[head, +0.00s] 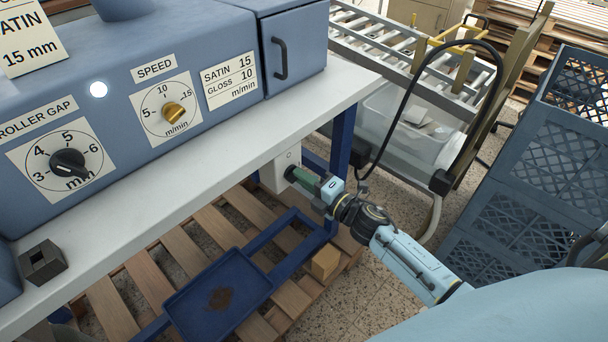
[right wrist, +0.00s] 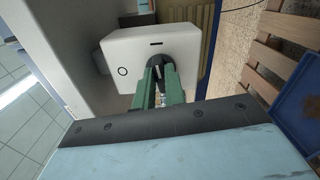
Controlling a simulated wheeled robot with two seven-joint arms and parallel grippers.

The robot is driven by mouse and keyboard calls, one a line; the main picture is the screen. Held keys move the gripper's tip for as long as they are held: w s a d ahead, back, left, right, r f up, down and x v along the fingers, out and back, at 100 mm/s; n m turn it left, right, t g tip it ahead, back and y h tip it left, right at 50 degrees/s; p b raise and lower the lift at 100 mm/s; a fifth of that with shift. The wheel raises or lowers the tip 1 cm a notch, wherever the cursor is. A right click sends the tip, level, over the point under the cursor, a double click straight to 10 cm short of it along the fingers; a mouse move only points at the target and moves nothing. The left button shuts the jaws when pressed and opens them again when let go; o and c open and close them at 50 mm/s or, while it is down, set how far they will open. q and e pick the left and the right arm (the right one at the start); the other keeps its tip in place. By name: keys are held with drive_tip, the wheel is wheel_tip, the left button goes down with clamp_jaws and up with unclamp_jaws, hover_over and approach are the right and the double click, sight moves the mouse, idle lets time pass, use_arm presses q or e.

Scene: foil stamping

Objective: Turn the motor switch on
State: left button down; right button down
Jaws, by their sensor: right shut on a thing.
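The motor switch is a pale box (head: 279,172) under the front edge of the bench, with a dark round knob on its face. In the right wrist view the box (right wrist: 112,58) shows a circle mark and a short dash mark beside the dark knob (right wrist: 158,63). My right gripper (head: 296,175) has green fingers (right wrist: 157,80) shut on the knob. The fingers hide part of the knob, so I cannot tell exactly where it points. My left gripper is not in view.
The blue machine stands on the bench (head: 190,165) with a roller gap dial (head: 68,162), a brass speed knob (head: 173,112) and a lit white lamp (head: 98,89). A blue tray (head: 190,317) lies below. Blue crates (head: 535,190) stand right; a black cable hangs near my arm.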

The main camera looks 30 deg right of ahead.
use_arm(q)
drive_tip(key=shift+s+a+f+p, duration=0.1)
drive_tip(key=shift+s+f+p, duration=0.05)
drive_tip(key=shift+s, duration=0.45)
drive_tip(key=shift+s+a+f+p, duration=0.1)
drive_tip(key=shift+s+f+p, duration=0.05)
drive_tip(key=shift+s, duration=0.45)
use_arm(e)
drive_tip(key=shift+m, duration=0.9)
drive_tip(key=c, duration=1.5)
unclamp_jaws()
drive_tip(key=shift+o, duration=0.2)
